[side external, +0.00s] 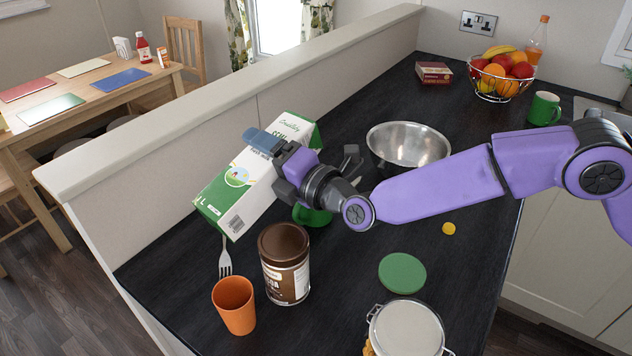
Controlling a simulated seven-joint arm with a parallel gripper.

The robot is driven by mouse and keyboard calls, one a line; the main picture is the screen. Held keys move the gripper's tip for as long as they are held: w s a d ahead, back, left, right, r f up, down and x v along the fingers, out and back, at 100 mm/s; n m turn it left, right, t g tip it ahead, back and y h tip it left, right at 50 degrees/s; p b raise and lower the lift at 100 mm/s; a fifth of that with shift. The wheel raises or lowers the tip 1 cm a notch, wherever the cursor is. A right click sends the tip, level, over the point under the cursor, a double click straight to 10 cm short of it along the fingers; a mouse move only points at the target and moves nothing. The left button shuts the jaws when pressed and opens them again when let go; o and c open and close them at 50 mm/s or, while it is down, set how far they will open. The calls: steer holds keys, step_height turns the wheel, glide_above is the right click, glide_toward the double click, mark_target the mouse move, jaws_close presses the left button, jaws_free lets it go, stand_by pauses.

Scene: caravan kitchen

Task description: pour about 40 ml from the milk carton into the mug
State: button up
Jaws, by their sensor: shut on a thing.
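The milk carton (238,178), white and green, is in the side external view, left of centre. My gripper (270,163) is shut on it. The carton is held tilted, with its printed base end low at the left and its other end high at the right. No milk stream shows. A green thing (312,216), perhaps a mug, stands on the counter just below my gripper, mostly hidden by it. A green mug (543,108) stands far off at the right, beside the fruit basket.
A brown cocoa tub (285,265), an orange cup (234,305) and a fork (225,262) are close below the carton. A steel bowl (408,146) is behind my wrist. A green lid (402,273) and a glass jar (405,330) are in front. A low wall (240,95) borders the counter.

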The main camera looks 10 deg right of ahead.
steer(key=shift+w+d+r+n, duration=0.1)
steer(key=shift+d+r+n, duration=0.1)
steer(key=shift+r+n, duration=0.35)
steer(key=shift+r, duration=0.2)
stand_by(1.3)
